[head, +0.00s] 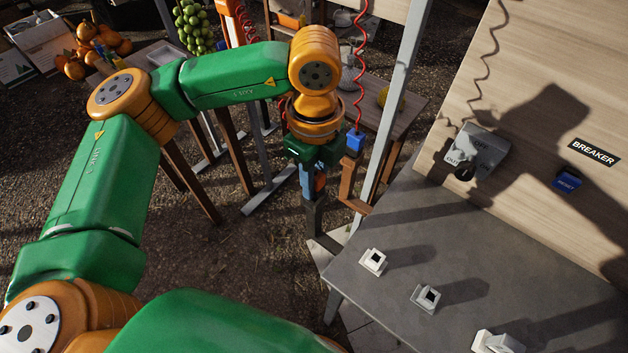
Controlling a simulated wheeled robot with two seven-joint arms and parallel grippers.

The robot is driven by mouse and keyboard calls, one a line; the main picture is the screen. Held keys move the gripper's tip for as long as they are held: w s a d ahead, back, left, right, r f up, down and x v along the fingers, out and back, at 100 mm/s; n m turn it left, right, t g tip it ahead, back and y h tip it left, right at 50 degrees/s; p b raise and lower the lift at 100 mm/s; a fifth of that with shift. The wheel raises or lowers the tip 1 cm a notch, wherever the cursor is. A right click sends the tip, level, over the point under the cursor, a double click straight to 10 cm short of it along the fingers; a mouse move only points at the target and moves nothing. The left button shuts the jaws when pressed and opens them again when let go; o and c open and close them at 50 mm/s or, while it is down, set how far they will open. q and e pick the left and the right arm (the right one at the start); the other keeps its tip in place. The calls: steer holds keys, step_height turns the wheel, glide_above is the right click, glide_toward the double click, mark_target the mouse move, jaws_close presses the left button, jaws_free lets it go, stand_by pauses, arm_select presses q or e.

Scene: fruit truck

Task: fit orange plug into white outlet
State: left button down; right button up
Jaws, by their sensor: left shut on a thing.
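My left gripper (315,205) points down beside the left end of the grey table, left of and above the white outlets in the picture. It is shut on a small orange piece, seemingly the orange plug (320,183), mostly hidden by the fingers. The first two show dark square openings. The plug is apart from all of them. My right gripper is not in view.
The grey table (400,215) meets a wooden panel with a grey switch box (478,150), a BREAKER label (594,152) and a blue RESET button (567,181). A metal post (392,110) stands near my gripper. A blue piece (355,140) appears beside a red coiled cord.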

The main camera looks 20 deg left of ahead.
arm_select(q)
steer(key=shift+r, duration=0.45)
steer(key=shift+r+p, duration=2.7)
steer(key=shift+r, duration=1.15)
